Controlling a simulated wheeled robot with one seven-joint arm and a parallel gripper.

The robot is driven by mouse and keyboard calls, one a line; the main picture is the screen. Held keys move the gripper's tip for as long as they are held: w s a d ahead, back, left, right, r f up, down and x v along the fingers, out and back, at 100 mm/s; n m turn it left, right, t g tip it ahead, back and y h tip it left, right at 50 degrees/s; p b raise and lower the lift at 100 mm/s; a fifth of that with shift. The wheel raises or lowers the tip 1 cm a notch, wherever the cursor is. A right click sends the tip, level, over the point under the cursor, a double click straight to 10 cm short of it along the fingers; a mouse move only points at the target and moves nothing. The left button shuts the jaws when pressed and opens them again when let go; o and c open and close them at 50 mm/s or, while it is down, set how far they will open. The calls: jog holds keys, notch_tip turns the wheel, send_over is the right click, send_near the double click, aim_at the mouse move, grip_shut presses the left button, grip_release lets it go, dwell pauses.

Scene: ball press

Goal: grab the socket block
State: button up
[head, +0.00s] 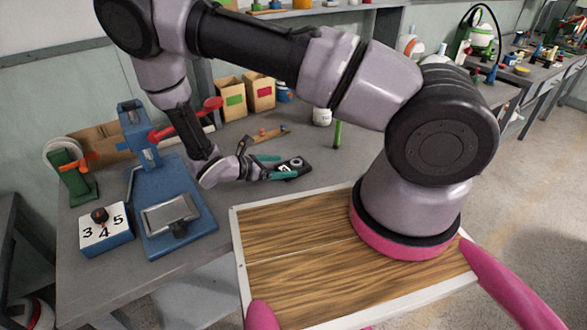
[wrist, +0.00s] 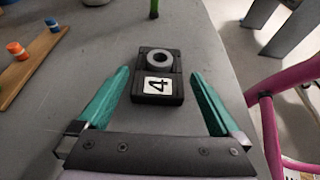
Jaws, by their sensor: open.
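The socket block (wrist: 157,90) is a small black block with a grey ring on its far part and a white label reading 4 on its near part. It lies on the grey table and also shows in the head view (head: 294,166). My gripper (wrist: 160,82) is open, with one teal finger on each side of the block. Gaps show between both fingers and the block in the wrist view. In the head view, my gripper (head: 268,166) is low over the table at the block. I cannot tell the exact height of the fingertips.
A blue press (head: 165,200) with a red-handled lever stands on the left, beside a box (head: 106,232) marked 3, 4, 5. A wooden strip with coloured pegs (wrist: 30,62) lies left of the block. A green post (head: 338,134) stands behind it.

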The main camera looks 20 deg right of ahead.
aim_at(291, 165)
jog(key=x, duration=0.4)
jog(key=shift+w+d+f, duration=0.1)
jog(key=shift+w+d, duration=0.05)
jog(key=shift+d, duration=0.15)
jog(key=c, duration=1.2)
jog(key=shift+o, duration=0.2)
